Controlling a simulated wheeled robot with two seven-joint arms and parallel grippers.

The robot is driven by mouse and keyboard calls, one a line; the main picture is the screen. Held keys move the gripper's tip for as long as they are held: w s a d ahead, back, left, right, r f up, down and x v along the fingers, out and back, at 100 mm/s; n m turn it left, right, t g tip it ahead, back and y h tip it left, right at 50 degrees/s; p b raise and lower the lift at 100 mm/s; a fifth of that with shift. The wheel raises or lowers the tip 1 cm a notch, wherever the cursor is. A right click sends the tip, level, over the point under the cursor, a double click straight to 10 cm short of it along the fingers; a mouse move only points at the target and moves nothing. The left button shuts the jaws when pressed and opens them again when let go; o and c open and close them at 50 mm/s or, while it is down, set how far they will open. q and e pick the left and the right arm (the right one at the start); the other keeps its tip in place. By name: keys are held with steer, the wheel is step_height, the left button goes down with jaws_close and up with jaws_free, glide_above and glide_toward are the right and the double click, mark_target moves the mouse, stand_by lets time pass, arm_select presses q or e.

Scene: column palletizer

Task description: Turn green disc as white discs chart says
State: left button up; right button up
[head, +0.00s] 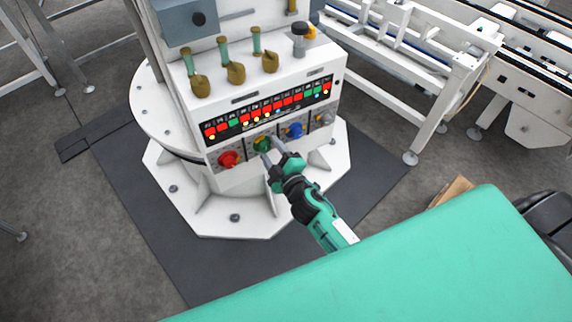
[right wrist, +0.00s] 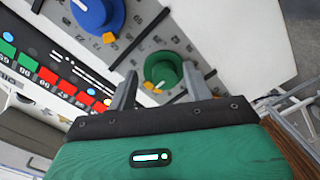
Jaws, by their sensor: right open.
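The green disc (head: 261,144) is a knob on the lower front of the white machine column, between the red and blue knobs. In the right wrist view the green disc (right wrist: 163,70) shows an orange pointer at its lower edge and printed scale marks around it. My right gripper (head: 268,155) is open in front of it. In the right wrist view the fingers of my right gripper (right wrist: 160,76) stand on either side of the green disc; contact cannot be told. A dark chart strip (head: 268,111) with red and green squares and small dots runs above the knobs; its print is too small to read.
A red knob (head: 229,159) is left of the green disc; a blue knob (head: 294,130) and a grey knob (head: 322,118) are right of it. Several brass-coloured levers (head: 236,74) stand on the ledge above. White conveyor frames (head: 420,50) stand at the right.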

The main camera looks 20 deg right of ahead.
arm_select(q)
step_height(320, 180, up, 5)
steer(key=w+d+b, duration=0.1)
steer(key=w, duration=0.1)
steer(key=shift+w+r+b, duration=0.15)
steer(key=shift+w+b, duration=0.25)
arm_select(e)
steer(key=s+d, duration=0.2)
steer(key=s, duration=1)
steer(key=shift+s+d+r, duration=0.15)
steer(key=shift+s+r, duration=0.1)
steer(key=shift+s, duration=0.05)
